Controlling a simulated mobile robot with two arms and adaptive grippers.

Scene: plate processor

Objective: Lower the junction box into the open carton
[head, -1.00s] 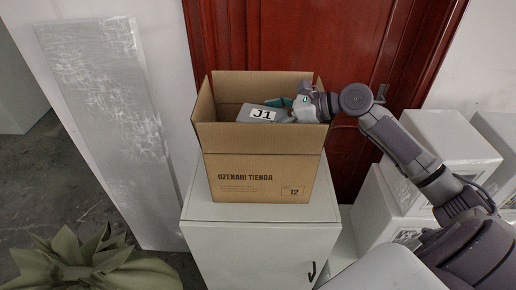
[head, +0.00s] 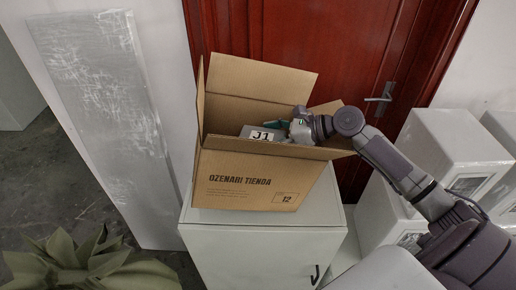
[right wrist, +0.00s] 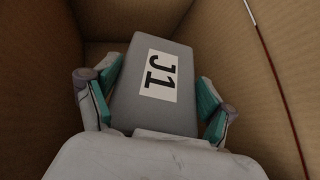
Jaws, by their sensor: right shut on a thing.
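The grey junction box (right wrist: 155,98), with a white "J1" label, is between the teal-padded fingers of my right gripper (right wrist: 155,100) in the right wrist view. The gripper is shut on it. In the head view the box (head: 248,131) shows at the carton's mouth, its lower part hidden by the front wall. The open cardboard carton (head: 242,185), marked "OZENARI TIENDA 12", stands on a white cabinet, its flaps spread. Carton walls surround the box in the right wrist view. I cannot tell whether the box touches the carton floor. My left gripper is not in view.
The white cabinet (head: 257,250) stands before a red-brown door (head: 345,50). White boxes (head: 457,150) are stacked at the right, near my right arm. A scuffed grey panel (head: 105,120) leans at the left, above a plant (head: 85,262).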

